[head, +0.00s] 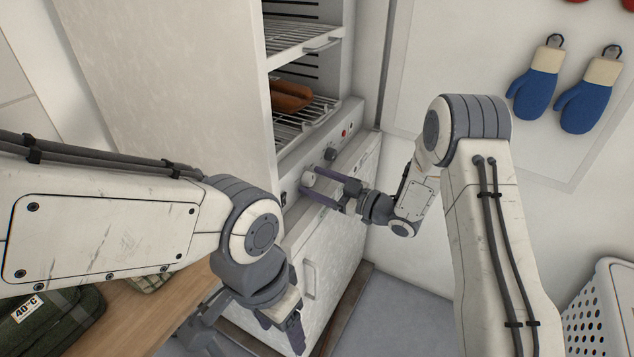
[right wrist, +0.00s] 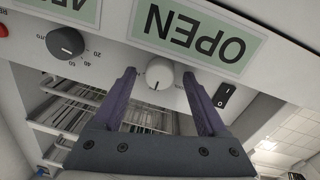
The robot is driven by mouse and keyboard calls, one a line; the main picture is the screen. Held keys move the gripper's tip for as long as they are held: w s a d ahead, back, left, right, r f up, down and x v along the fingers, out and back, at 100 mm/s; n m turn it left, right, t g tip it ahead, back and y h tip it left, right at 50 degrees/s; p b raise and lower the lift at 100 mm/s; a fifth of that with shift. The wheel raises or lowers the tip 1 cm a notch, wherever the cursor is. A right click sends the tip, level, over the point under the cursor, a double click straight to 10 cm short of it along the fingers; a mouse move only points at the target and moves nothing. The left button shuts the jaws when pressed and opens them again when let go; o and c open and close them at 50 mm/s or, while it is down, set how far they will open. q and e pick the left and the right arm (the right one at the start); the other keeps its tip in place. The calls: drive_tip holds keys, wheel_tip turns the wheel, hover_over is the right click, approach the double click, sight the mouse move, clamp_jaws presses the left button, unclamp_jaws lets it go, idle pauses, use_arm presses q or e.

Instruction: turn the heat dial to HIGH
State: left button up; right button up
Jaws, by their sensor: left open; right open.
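A white round dial (right wrist: 160,73) with a dark pointer line sits on the pale control panel (head: 293,160). It also shows small in the head view (head: 308,178). My right gripper (head: 314,183) is open, with one finger on each side of the white dial. I cannot tell whether the fingers touch it. No HIGH mark is readable; the finger and the angle leave the dial's scale unclear. My left gripper (head: 250,340) is open and empty, low in the head view, away from the panel.
A black numbered knob (right wrist: 66,42), a red button (right wrist: 2,30) and a black rocker switch (right wrist: 224,95) are near the dial. A green OPEN label (right wrist: 195,35) adjoins it. An open door (head: 190,80) stands left of wire shelves (head: 305,40). A white basket (head: 600,300) is at right.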

clamp_jaws()
drive_tip(key=shift+r, duration=0.1)
drive_tip(key=m+p, duration=0.2)
drive_tip(key=m, duration=0.1)
drive_tip(key=shift+r, duration=0.1)
drive_tip(key=m+p, duration=0.2)
drive_tip(key=shift+d+m, duration=0.1)
drive_tip(key=shift+m, duration=0.2)
drive_tip(key=m+p, duration=0.2)
drive_tip(key=m, duration=0.1)
drive_tip(key=shift+w, duration=0.1)
drive_tip(key=shift+m+g+p, duration=0.3)
drive_tip(key=shift+m+p, duration=0.4)
drive_tip(key=shift+m, duration=0.7)
